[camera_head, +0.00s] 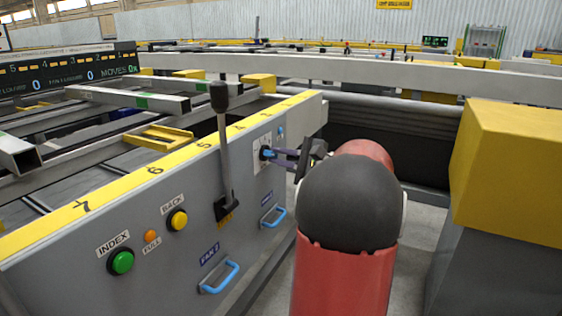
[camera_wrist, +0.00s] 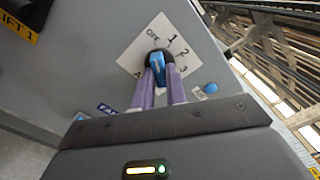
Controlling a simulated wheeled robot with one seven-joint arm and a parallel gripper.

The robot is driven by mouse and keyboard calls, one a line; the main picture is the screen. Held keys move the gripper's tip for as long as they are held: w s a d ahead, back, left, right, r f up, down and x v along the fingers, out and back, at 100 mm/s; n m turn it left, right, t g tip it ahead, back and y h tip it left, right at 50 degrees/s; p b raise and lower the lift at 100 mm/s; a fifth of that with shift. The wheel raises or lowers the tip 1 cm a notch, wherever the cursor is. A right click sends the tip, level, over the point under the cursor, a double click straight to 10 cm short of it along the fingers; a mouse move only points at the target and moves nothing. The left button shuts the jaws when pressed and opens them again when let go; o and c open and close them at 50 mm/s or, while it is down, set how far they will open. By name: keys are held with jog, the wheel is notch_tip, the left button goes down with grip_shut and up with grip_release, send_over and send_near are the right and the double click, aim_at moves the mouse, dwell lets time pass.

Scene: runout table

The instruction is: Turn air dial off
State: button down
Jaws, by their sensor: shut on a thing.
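The air dial (camera_wrist: 154,56) is a dark round base with a blue knob on a pale square plate (camera_wrist: 135,58), marked OFF and with several numbers. The knob's narrow end points roughly toward the OFF and 1 side, but the exact setting is hard to tell. My gripper (camera_wrist: 159,78) has its two purple fingers on either side of the blue knob, shut on it. In the head view the dial (camera_head: 265,153) is small on the panel's far end, with my gripper (camera_head: 272,154) reaching it from the right.
The grey panel (camera_head: 150,247) also carries a black lever (camera_head: 224,150), a green INDEX button (camera_head: 121,262), a yellow BACK button (camera_head: 177,220) and blue handles (camera_head: 220,277). A blue button (camera_wrist: 211,88) sits near the dial. A yellow-topped post (camera_head: 507,175) stands at right.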

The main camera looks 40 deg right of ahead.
jog(key=c, duration=1.4)
grip_release()
jog(key=shift+c, duration=0.2)
jog(key=v, duration=0.8)
